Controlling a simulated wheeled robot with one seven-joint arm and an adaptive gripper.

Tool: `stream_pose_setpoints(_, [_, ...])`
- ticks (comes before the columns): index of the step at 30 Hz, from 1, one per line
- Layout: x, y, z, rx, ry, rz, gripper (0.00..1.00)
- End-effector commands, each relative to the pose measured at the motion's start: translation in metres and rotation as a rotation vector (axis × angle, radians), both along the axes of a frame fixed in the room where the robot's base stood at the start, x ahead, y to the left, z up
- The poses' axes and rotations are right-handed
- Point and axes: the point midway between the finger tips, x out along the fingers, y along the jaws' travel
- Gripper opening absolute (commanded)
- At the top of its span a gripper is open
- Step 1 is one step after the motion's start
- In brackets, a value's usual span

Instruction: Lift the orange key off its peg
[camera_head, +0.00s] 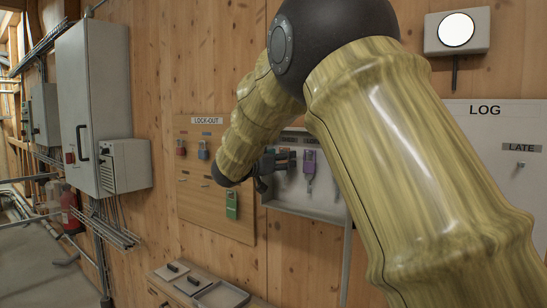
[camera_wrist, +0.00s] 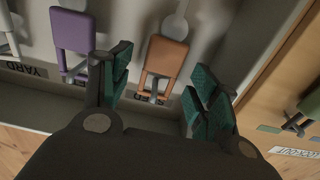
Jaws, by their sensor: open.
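The orange key (camera_wrist: 166,57) hangs in the grey key cabinet (camera_head: 308,208), its flat tag between my gripper's two green-padded fingers in the wrist view. My gripper (camera_wrist: 162,72) is open, with a visible gap on each side of the tag. A small metal peg or ring shows at the tag's end, near a partly hidden label. In the head view my gripper (camera_head: 267,172) is at the cabinet's left part, and the orange key is hidden there. The purple key (camera_head: 309,163) hangs beside it; it also shows in the wrist view (camera_wrist: 72,42), just outside one finger.
A white key (camera_wrist: 8,35) hangs beyond the purple one. The lock-out board (camera_head: 198,200) with red, blue and green padlocks (camera_head: 232,205) adjoins the cabinet. The LOG board (camera_head: 490,140) is at right. A bench with trays (camera_head: 222,295) stands below.

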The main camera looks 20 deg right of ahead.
Motion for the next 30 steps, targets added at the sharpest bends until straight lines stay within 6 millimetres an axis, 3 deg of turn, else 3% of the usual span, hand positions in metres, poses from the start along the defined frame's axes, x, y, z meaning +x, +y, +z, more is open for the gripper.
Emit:
stream_pose_setpoints(13, [0.0054,-0.0074,-0.0005,-0.001,0.001,-0.001,0.61])
stream_pose_setpoints(21, [0.0054,-0.0074,-0.0004,-0.001,0.001,-0.001,0.13])
stream_pose_setpoints(30, [0.0053,-0.0073,0.0019,-0.001,0.001,0.0,0.12])
